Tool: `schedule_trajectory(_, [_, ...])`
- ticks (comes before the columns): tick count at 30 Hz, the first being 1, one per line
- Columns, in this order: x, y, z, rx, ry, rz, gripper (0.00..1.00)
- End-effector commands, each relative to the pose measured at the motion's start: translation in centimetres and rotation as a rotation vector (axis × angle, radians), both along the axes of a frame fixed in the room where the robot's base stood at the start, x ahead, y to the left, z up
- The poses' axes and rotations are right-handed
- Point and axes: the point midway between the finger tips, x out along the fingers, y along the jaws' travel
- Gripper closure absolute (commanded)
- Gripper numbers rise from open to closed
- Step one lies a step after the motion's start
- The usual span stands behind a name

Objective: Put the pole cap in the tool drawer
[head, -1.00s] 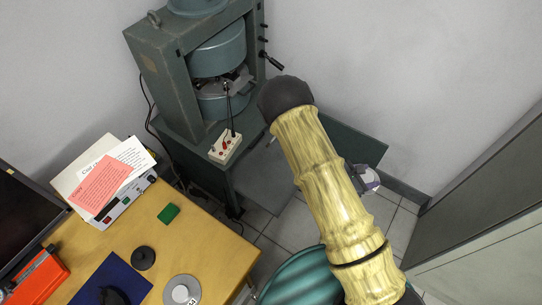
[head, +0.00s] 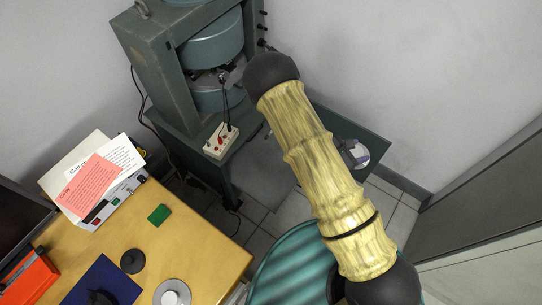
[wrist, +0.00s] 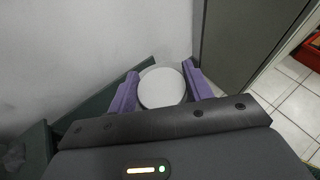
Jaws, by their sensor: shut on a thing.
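The pole cap (wrist: 162,88) is a pale round disc between the two purple fingers of my gripper (wrist: 161,72) in the wrist view. My gripper is shut on it and holds it off the floor. In the head view the pale disc (head: 362,157) shows small beside my arm, in front of the dark green top of the magnet stand (head: 345,127); my arm hides part of the gripper (head: 352,150). I cannot make out the tool drawer for certain. A red object (wrist: 312,50) shows at the right edge of the wrist view, partly cut off.
The magnet (head: 190,60) stands against the wall, with a small switch box (head: 221,141) on its stand. A wooden desk (head: 205,245) at lower left bears papers, a green block (head: 159,215) and discs. A grey cabinet (head: 490,180) stands at right.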

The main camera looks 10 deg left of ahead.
Motion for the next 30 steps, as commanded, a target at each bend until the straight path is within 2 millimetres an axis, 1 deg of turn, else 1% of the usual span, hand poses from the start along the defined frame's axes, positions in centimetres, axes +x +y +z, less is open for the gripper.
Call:
schedule_trajectory(6, [0.0, -0.1, 0.0, -0.002, -0.003, -0.005, 0.98])
schedule_trajectory(11, [-0.3, -0.5, -0.9, -0.001, -0.005, -0.051, 0.98])
schedule_trajectory(14, [-0.8, -1.0, -2.1, -0.001, -0.004, -0.113, 0.98])
schedule_trajectory(20, [-2.4, -2.2, -4.9, 0.001, -0.004, -0.286, 0.98])
schedule_trajectory(24, [-3.8, -2.9, -7.0, 0.0, -0.004, -0.428, 0.98])
schedule_trajectory(30, [-6.0, -3.1, -10.4, 0.0, -0.002, -0.632, 0.98])
